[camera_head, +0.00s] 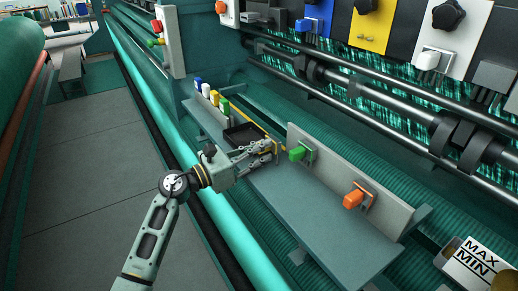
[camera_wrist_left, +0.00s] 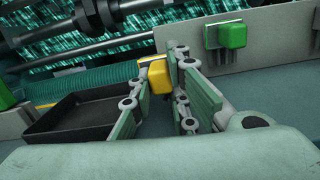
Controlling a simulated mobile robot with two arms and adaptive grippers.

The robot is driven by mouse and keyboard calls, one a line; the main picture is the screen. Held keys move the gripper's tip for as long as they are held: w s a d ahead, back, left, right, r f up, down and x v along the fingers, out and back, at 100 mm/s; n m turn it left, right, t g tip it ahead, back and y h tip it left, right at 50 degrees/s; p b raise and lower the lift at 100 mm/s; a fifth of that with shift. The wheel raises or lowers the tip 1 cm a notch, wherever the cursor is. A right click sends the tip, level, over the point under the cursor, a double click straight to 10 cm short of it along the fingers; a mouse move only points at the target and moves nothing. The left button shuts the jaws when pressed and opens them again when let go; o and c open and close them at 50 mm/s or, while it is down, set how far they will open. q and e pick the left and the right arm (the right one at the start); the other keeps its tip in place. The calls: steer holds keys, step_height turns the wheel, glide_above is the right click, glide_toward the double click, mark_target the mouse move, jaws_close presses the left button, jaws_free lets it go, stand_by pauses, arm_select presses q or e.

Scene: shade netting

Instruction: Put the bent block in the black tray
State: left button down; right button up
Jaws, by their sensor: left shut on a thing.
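My left gripper (camera_head: 268,150) reaches in from the left over the grey ledge, beside the black tray (camera_head: 244,134). The black tray (camera_wrist_left: 62,124) lies just left of the fingers in the wrist view and looks empty. My right gripper is not in view.
A green knob (camera_head: 297,153) and an orange knob (camera_head: 353,199) stick out from the upright grey panel right of the gripper. Several coloured knobs stand in a row beyond the tray. The right part of the grey ledge (camera_head: 310,215) is clear. Dark rollers run behind.

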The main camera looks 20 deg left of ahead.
arm_select(q)
steer(key=c, duration=2.1)
jaws_free()
steer(key=shift+f, duration=0.1)
steer(key=o, duration=0.4)
steer(key=shift+o, duration=0.2)
steer(key=shift+r, duration=0.25)
steer(key=b+v, duration=0.4)
steer(key=v, duration=0.8)
steer(key=shift+f, duration=0.15)
